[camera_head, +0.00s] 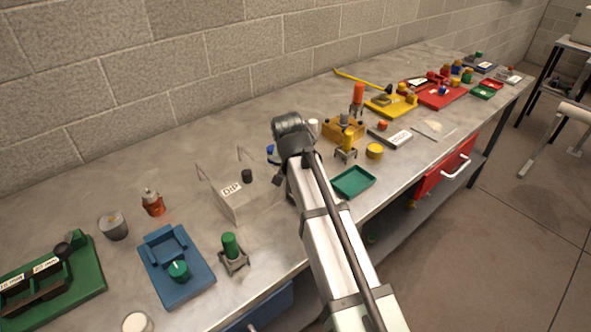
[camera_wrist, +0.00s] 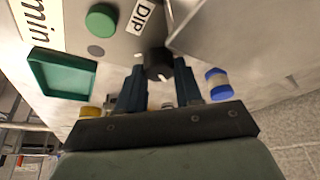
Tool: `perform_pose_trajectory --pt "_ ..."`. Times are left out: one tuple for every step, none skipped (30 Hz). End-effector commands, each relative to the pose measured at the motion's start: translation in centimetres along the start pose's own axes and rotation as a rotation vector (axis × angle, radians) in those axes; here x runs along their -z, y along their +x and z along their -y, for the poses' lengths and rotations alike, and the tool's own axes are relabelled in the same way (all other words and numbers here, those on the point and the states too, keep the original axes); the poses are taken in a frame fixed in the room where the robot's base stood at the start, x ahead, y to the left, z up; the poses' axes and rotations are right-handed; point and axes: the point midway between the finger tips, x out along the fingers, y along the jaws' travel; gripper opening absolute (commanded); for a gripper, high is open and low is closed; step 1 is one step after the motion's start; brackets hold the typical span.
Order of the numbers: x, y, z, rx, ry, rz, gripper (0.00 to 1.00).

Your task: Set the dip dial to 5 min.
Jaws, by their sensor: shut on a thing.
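The dip dial (camera_wrist: 158,62) is a round black knob with a small pale mark on its edge. It sits by the white DIP label (camera_wrist: 143,17) on a grey box in the wrist view. My gripper (camera_wrist: 159,70) has its two dark blue fingers on either side of the dial and is shut on it. Large "min" lettering (camera_wrist: 32,18) shows at the upper left; its number is out of view. In the head view the DIP box (camera_head: 242,205) stands left of my arm, which hides part of it.
A green tray (camera_head: 353,181) lies right of my arm. A blue fixture (camera_head: 178,262) and a green-topped stand (camera_head: 231,250) are at the front left. Yellow and red fixtures fill the bench farther right. A wall runs behind.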

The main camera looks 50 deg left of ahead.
Motion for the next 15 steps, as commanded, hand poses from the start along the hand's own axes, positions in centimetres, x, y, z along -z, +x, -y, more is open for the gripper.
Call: perform_pose_trajectory --pt "0.02 0.02 0.09 -0.011 0.024 0.001 0.04" --pt "0.02 0.02 0.09 -0.018 0.04 0.001 0.04" --pt "0.0 0.02 0.11 -0.025 0.058 0.001 0.04" --pt "-0.01 0.02 0.12 -0.03 0.071 0.002 0.04" --pt "-0.01 0.02 0.12 -0.035 0.083 0.002 0.04" --pt "0.0 0.02 0.11 -0.041 0.097 0.001 0.04" --pt "0.0 0.02 0.11 -0.045 0.106 0.001 0.04" --pt "0.0 0.02 0.11 -0.049 0.116 0.001 0.04" --pt "0.0 0.02 0.11 -0.052 0.125 0.001 0.04" --pt "0.0 0.02 0.11 -0.055 0.131 0.001 0.04" --pt "-0.01 0.02 0.11 -0.057 0.137 0.001 0.04" --pt "-0.01 0.03 0.11 -0.059 0.144 0.001 0.04" --pt "-0.02 0.03 0.11 -0.061 0.148 0.001 0.04" --pt "-0.02 0.03 0.1 -0.062 0.15 0.001 0.04" --pt "-0.03 0.03 0.09 -0.063 0.153 0.002 0.04"
